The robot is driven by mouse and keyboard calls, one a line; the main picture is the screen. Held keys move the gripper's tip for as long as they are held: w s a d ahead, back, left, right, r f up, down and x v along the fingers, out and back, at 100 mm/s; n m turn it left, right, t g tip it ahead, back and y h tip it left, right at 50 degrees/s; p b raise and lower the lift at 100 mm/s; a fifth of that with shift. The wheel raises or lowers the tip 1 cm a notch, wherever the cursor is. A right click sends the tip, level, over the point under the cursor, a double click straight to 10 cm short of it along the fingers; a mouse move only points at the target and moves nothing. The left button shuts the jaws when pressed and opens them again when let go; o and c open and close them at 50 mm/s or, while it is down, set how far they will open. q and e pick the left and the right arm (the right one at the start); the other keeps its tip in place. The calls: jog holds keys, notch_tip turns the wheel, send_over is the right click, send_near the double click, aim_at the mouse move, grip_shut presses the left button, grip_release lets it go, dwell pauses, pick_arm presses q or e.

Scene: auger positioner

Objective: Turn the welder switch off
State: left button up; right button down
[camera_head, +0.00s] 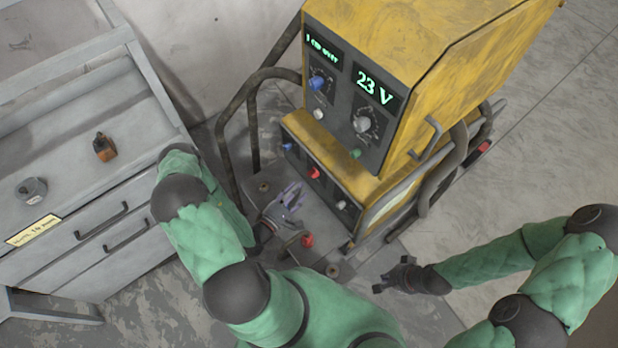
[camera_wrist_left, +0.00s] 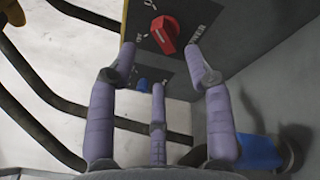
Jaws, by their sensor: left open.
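The yellow welder (camera_head: 480,60) stands at the centre top with a dark front panel and a lit 23 V display. A red rotary switch (camera_wrist_left: 164,34) shows on a grey panel in the left wrist view, with lettering around it. It appears to be the red knob (camera_head: 314,172) on the lower front panel. My left gripper (camera_head: 290,197) has purple fingers and is open just in front of that panel. In the wrist view the fingers (camera_wrist_left: 158,62) are spread below the switch, apart from it.
Dark tube rails (camera_head: 232,110) run along the welder's left. A grey drawer cabinet (camera_head: 90,190) stands at the left with an orange object (camera_head: 104,147) and a small grey one (camera_head: 31,190) on it. Another red knob-like part (camera_head: 307,240) sits near my left wrist. Open floor lies right.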

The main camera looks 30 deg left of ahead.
aim_at(311, 175)
pick_arm(q)
jog(key=shift+w+d+b, duration=0.25)
jog(key=shift+w+b, duration=0.1)
jog(key=shift+w, duration=1.25)
jog(key=shift+w+d+b, duration=0.2)
jog(key=shift+w+b, duration=0.15)
jog(key=shift+w, duration=1.25)
grip_shut()
